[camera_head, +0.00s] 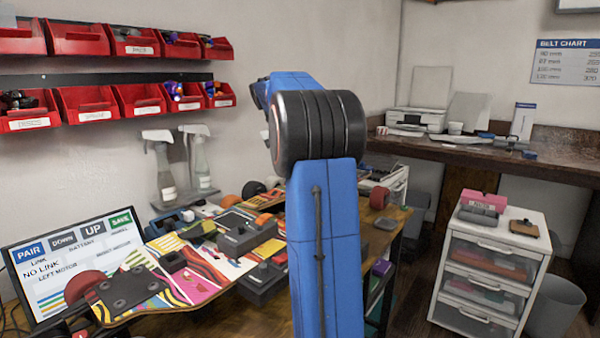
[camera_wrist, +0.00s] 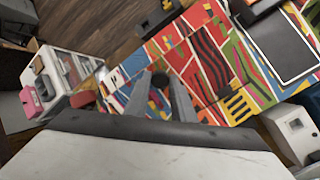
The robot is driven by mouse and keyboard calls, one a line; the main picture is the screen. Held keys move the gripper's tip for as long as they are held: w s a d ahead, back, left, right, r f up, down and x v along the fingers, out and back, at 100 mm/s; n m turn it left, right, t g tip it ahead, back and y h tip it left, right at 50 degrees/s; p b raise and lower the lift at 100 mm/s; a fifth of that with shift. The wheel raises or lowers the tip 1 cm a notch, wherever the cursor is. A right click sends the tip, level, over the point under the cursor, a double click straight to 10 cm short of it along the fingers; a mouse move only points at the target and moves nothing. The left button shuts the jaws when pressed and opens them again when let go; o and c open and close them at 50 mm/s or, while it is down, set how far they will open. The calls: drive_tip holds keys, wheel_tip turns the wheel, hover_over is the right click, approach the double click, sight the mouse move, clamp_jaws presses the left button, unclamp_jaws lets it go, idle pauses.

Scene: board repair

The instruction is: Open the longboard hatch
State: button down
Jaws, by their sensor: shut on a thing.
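The longboard (camera_head: 195,278) lies on the workbench, its deck printed in bright multicoloured stripes. Its deck fills the middle of the wrist view (camera_wrist: 214,62). My gripper (camera_wrist: 160,88) is over the deck, its two grey fingers close around a small dark round knob (camera_wrist: 160,80). The knob looks like the hatch's handle, but I cannot see clearly what it is fixed to. The hatch outline and whether it is raised cannot be told. In the head view my blue arm hides the gripper and part of the board.
A lit screen (camera_head: 50,265) stands by the board's left end. Spray bottles (camera_head: 160,165) stand behind. A white drawer cabinet (camera_head: 490,265) is on the right, with open floor before it.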

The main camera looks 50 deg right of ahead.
idle(0.3)
drive_tip(key=c, duration=1.5)
unclamp_jaws()
